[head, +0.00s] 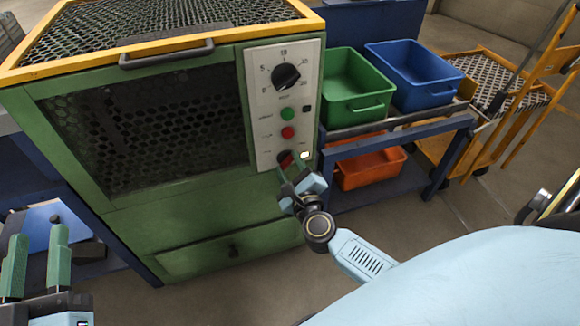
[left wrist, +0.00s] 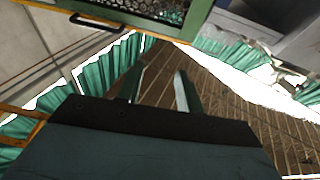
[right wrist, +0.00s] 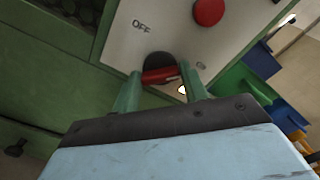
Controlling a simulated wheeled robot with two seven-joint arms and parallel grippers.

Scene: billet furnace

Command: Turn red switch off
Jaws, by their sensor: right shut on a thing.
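The red switch (head: 285,158) is at the bottom of the grey control panel (head: 262,105) on the green furnace. In the right wrist view the red switch (right wrist: 161,75) is a red bar handle on a dark round base, below an "OFF" label. My right gripper (head: 296,172) is at the switch, its fingers on either side of the red handle, shut on it; the fingers also show in the right wrist view (right wrist: 162,92). My left gripper (head: 36,262) is open and empty at the lower left, away from the furnace panel; its parted fingers show in the left wrist view (left wrist: 158,85).
Above the switch are a red button (head: 288,132), a green button (head: 287,113) and a black dial (head: 286,76). A lit lamp (head: 304,155) is beside the switch. A blue cart (head: 400,126) with green (head: 357,88) and blue bins (head: 414,74) stands right of the furnace.

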